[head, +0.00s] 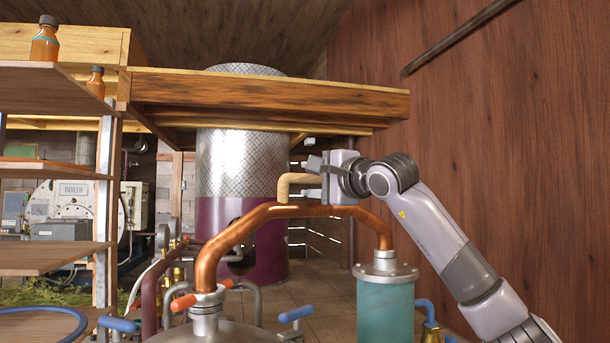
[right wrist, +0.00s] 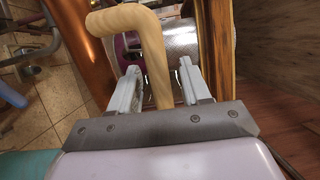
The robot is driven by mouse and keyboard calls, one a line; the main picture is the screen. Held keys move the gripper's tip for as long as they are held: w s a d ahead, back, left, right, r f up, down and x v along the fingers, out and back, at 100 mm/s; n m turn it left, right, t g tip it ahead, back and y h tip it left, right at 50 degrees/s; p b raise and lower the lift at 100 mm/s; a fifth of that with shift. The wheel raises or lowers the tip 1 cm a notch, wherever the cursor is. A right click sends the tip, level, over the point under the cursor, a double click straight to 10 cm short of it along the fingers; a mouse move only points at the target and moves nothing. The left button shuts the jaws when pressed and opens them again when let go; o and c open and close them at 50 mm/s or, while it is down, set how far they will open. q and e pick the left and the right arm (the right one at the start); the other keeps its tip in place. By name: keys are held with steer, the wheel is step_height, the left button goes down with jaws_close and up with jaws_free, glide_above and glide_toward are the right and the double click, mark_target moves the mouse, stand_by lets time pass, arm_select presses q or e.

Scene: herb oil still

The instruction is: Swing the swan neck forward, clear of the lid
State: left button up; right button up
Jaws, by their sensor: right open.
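The copper swan neck (head: 300,210) arches from a metal collar (head: 205,312) on the steel lid (head: 235,334) to the top of a teal vessel (head: 386,308) on the right. An L-shaped wooden handle (head: 290,184) stands up from the neck's middle; it also shows in the right wrist view (right wrist: 150,50). My right gripper (head: 318,168) is at the handle, just above the pipe. In the right wrist view, its two fingers (right wrist: 158,88) stand open on either side of the handle, with gaps visible. My left gripper is not in view.
Blue-handled levers (head: 296,314) flank the lid. Orange-tipped fittings (head: 183,303) sit by the collar. Shelves (head: 55,190) with bottles stand left; a wooden wall (head: 480,110) closes the right.

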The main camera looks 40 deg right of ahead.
steer(key=shift+w+d, duration=0.1)
steer(key=shift+w, duration=1.05)
jaws_close()
